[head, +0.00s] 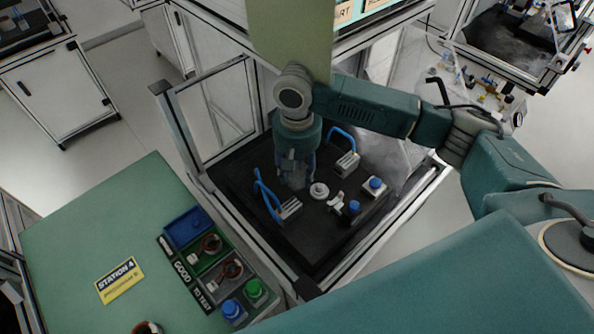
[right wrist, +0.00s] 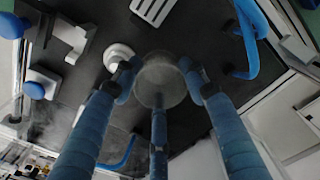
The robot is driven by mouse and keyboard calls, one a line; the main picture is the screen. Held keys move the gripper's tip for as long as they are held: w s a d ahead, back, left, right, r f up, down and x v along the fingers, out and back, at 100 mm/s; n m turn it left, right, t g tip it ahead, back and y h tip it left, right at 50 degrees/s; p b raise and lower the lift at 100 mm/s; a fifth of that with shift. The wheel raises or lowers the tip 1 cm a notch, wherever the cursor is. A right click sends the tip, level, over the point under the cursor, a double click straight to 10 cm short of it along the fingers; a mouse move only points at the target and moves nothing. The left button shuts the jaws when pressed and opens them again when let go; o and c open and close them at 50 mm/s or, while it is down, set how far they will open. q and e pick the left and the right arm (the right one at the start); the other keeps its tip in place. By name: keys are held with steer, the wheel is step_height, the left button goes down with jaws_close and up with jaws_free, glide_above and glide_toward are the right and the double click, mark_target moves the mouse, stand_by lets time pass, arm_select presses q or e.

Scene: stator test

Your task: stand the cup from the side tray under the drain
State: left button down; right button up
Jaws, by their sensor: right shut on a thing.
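My right gripper (head: 293,172) hangs over the black floor of the test cell. In the right wrist view its blue fingers (right wrist: 158,90) are closed around a pale, see-through round cup (right wrist: 160,84). The cup is hard to make out in the head view, hidden among the fingers. Next to it stands a small white round fitting (head: 319,190), also seen in the right wrist view (right wrist: 118,55). I cannot tell for sure which part is the drain, or whether the cup touches the floor. My left gripper is not in view.
Blue-handled clamps (head: 346,160) (head: 288,208) stand on both sides of the gripper. Blue-knobbed blocks (head: 375,186) stand to the right. Framed walls enclose the cell. A green table (head: 75,230) at left bears a blue bin (head: 187,227) and sorting trays.

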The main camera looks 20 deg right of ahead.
steer(key=shift+f, duration=0.7)
steer(key=o, duration=1.1)
steer(key=shift+f, duration=0.1)
steer(key=shift+c, duration=0.2)
